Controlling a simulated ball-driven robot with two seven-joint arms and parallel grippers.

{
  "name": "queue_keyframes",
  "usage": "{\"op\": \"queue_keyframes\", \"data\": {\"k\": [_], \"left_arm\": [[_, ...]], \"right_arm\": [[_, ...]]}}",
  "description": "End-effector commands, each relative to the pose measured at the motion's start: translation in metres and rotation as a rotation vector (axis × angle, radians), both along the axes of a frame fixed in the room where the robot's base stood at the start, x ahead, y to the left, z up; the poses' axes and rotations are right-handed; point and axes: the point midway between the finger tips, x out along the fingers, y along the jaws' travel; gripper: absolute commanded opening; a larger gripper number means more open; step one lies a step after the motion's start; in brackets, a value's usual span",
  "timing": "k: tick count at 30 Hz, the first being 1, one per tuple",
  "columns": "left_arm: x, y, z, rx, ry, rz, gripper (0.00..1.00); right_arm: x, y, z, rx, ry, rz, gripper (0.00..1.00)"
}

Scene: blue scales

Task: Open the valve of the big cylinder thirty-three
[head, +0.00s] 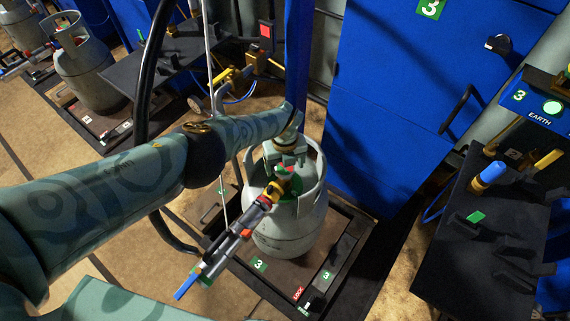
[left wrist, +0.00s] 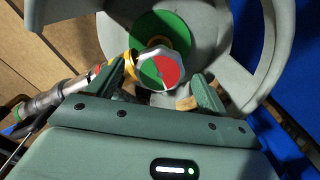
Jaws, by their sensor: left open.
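The big cylinder (head: 287,236) is a pale grey-green bottle with a collar, upright on a dark platform with green labels reading 3. Its valve (head: 285,172) shows green at the top, partly covered by my left gripper. My left gripper (head: 288,162) reaches down into the collar from above. Its open fingers (left wrist: 160,88) stand on either side of the knob; I cannot tell whether they touch it. My right gripper is not in view.
A hose fitting (head: 232,245) with a blue end juts from the valve to the lower left. A blue cabinet (head: 385,100) stands close behind. A dark table (head: 480,230) is at the right. Another cylinder (head: 88,68) stands at the upper left.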

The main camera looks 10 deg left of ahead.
Motion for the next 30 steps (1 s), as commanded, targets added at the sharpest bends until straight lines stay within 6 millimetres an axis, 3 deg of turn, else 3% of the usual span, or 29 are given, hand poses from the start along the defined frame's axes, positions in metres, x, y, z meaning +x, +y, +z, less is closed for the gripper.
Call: {"op": "queue_keyframes", "data": {"k": [9, 15, 21, 30], "left_arm": [[0.003, 0.0, 0.089, 0.0, -0.012, 0.0, 0.79], [0.002, 0.0, 0.135, 0.001, -0.009, 0.0, 0.79], [0.002, 0.0, 0.157, 0.001, -0.005, 0.0, 0.79], [0.001, 0.0, 0.158, 0.001, -0.002, 0.0, 0.79]], "right_arm": [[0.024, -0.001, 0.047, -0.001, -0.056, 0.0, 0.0], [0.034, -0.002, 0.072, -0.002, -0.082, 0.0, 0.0], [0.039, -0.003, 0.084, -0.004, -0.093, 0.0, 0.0], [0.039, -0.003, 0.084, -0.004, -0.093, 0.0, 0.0]]}}
